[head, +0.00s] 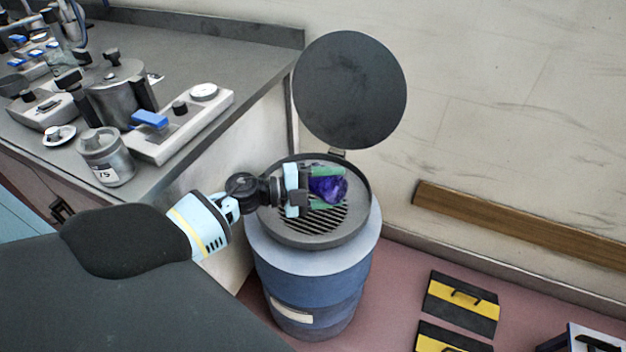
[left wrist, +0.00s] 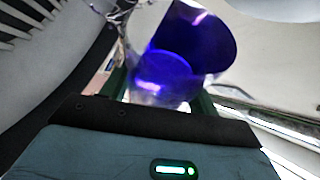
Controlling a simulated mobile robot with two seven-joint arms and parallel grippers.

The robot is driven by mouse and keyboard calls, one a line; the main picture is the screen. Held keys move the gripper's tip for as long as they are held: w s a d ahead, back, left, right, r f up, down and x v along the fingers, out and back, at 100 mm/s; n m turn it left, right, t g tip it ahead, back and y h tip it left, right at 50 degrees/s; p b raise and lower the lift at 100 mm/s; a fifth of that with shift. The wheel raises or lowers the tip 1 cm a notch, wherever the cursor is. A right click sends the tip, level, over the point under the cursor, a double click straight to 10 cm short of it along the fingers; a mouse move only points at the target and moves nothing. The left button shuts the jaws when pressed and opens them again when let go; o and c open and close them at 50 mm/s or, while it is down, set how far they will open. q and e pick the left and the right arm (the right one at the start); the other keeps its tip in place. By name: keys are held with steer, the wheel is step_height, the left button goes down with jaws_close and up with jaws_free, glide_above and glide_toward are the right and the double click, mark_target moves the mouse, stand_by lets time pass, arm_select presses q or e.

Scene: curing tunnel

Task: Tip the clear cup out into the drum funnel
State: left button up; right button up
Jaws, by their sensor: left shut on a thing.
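My left gripper (head: 328,187) is shut on the clear cup (head: 332,190), which shows deep blue-purple between the green finger pads. The cup also fills the upper middle of the left wrist view (left wrist: 185,55), where it looks tilted; whether the purple is liquid or a film on the wall I cannot tell. In the head view the gripper and cup are over the drum funnel (head: 308,239), a round grey dish with a slotted grate. The funnel sits on the blue drum (head: 315,287). Its round dark lid (head: 350,90) stands open behind. My right gripper is not in view.
A grey bench (head: 215,60) at the left holds a metal pot (head: 115,92), a hotplate (head: 180,125) and a lidded tin (head: 105,157) near its edge. A wooden rail (head: 520,228) runs along the wall. Black-and-yellow cases (head: 461,303) lie on the floor to the right.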

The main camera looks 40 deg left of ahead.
arm_select(q)
steer(key=shift+w+a+r+n, duration=0.1)
steer(key=shift+a+r+n, duration=0.1)
steer(key=shift+n, duration=0.1)
steer(key=shift+w+a+r+n+t+h, duration=0.1)
steer(key=shift+a+r+n+t+h, duration=0.2)
steer(key=shift+n, duration=0.3)
steer(key=shift+w+a+r+n+t+h, duration=0.1)
steer(key=shift+a+r+n+t+h, duration=0.1)
steer(key=shift+a+n+t, duration=0.3)
steer(key=shift+w+a+r+n+t, duration=0.2)
steer(key=shift+a+n+t, duration=0.25)
steer(key=shift+n, duration=0.65)
steer(key=shift+w+a+r+n+t, duration=0.1)
steer(key=shift+a+r+n+t, duration=0.15)
steer(key=shift+a+n, duration=0.6)
steer(key=shift+d+n+h, duration=0.25)
steer(key=shift+d+h, duration=0.05)
steer(key=shift+s+d+f+m+g, duration=0.1)
steer(key=shift+d+m+g, duration=0.25)
steer(key=shift+m, duration=0.35)
steer(key=d+m, duration=0.1)
steer(key=d+f+m+g, duration=0.1)
steer(key=m, duration=0.1)
steer(key=m+g+y, duration=0.1)
steer(key=shift+s+d+f+m, duration=0.3)
steer(key=shift+s+d, duration=0.1)
steer(key=shift+f+m, duration=0.15)
steer(key=shift+m, duration=0.15)
